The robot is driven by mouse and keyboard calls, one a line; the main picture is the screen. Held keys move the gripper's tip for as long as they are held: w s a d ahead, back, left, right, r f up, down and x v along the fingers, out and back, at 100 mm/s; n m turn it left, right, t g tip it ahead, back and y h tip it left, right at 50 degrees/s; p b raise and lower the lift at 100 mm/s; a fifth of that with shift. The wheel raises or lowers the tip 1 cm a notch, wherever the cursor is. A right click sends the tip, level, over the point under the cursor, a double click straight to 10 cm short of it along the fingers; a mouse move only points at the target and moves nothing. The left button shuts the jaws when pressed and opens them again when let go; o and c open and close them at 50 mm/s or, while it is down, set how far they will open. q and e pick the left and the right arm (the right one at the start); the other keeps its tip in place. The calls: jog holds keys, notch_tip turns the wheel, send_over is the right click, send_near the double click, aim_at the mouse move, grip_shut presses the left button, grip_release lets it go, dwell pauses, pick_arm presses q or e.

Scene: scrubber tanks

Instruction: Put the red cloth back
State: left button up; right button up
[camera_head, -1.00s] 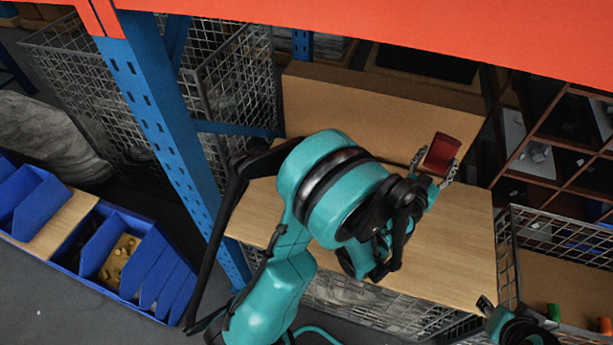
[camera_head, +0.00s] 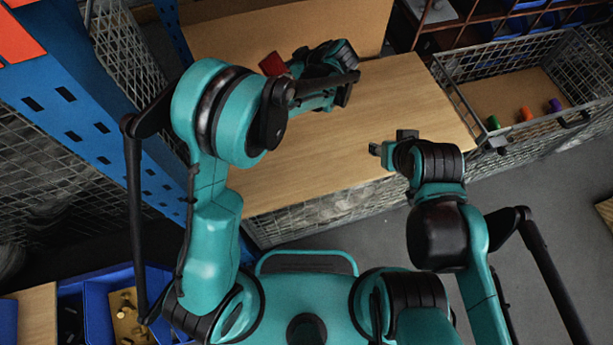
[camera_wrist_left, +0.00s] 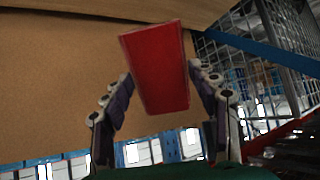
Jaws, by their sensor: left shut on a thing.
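The red cloth (camera_head: 272,64) looks like a stiff, flat red block. It is in my left gripper (camera_head: 287,68), above the back of the wooden shelf board (camera_head: 330,130), near the upright wooden panel behind it. In the left wrist view the cloth (camera_wrist_left: 157,68) sits between the two fingers of the left gripper (camera_wrist_left: 163,92), which are shut on its sides. My right gripper (camera_head: 378,150) is over the right part of the board, apart from the cloth. Its fingers are too small to read.
A wire basket (camera_head: 520,85) with green, orange and purple spools stands right of the board. A blue rack post (camera_head: 80,90) and mesh wall are at left. Blue bins (camera_head: 98,310) lie at lower left. Most of the board is bare.

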pick_arm(q)
jog(key=s+d+f+n+g+h, duration=0.3)
jog(key=s+d+n+h, duration=0.1)
jog(key=s+d+n, duration=0.3)
jog(key=s+d+f+n+g+h, duration=0.3)
jog(key=s+d+n+h, duration=0.1)
jog(key=s+d, duration=0.4)
jog(key=s+a+f+b, duration=0.1)
jog(key=s+a+f, duration=0.1)
jog(key=s+a+f+b, duration=0.1)
jog(key=s+a+f, duration=0.1)
jog(key=s, duration=0.1)
jog(key=s+a+f+b, duration=0.1)
jog(key=s+a+f, duration=0.1)
jog(key=s+a, duration=0.1)
jog(key=shift+s+f+b, duration=0.1)
jog(key=shift+f+b, duration=0.15)
jog(key=shift+b, duration=0.15)
jog(key=shift+s+a+f, duration=0.25)
jog(key=shift+s+a, duration=0.05)
jog(key=shift+s, duration=0.05)
notch_tip(320, 180, down, 4)
jog(key=shift+b, duration=1.15)
jog(key=shift+c, duration=0.4)
jog(key=shift+r, duration=0.1)
jog(key=shift+c, duration=0.6)
jog(key=o, duration=1.2)
